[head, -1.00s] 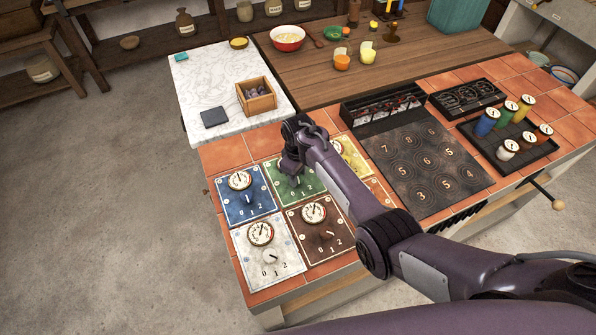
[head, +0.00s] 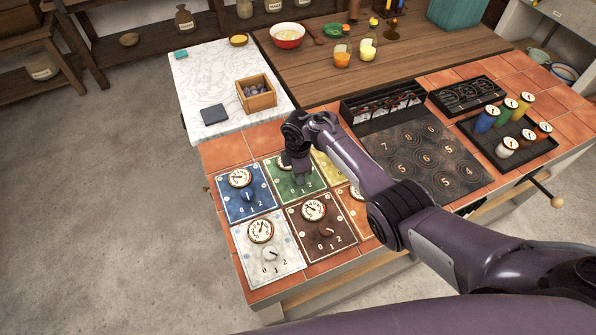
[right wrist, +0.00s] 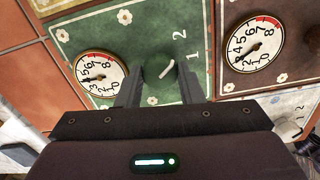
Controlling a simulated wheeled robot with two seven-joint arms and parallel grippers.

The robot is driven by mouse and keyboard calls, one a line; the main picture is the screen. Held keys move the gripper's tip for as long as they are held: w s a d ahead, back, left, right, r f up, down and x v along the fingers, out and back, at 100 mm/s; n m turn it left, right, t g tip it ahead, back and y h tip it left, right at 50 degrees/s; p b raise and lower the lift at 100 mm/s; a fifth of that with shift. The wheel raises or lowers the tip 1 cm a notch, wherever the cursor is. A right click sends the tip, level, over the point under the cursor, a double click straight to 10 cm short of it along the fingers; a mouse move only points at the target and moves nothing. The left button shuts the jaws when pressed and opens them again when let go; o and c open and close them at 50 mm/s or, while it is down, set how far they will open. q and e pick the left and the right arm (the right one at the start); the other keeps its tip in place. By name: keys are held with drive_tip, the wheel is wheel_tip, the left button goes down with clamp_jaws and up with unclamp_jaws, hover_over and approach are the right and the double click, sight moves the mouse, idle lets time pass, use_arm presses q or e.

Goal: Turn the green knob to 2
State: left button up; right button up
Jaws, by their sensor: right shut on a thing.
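The green panel (head: 283,190) lies on the tiled counter between the blue panel and the yellow panel. My right gripper (head: 299,178) reaches down over it and hides its knob in the head view. In the right wrist view my right gripper (right wrist: 159,84) has a finger on each side of the round green knob (right wrist: 155,69) and is shut on it. The knob's white line slants up and right, between the numerals 1 and 2. My left gripper is not in view.
Blue (head: 243,206), yellow (head: 326,168), white (head: 268,270), brown (head: 317,240) and orange (head: 352,208) panels with knobs surround the green one closely. A dark numbered plate (head: 418,165) lies to the right. A wooden box (head: 256,101) stands on the marble behind.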

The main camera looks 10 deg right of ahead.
drive_tip(key=shift+n, duration=0.7)
drive_tip(key=shift+s+f, duration=0.1)
drive_tip(key=o, duration=1)
drive_tip(key=shift+a, duration=0.1)
drive_tip(key=shift+r, duration=0.2)
wheel_tip(320, 180, up, 8)
drive_tip(key=shift+f+p, duration=0.25)
drive_tip(key=shift+p, duration=0.4)
drive_tip(key=shift+f, duration=0.1)
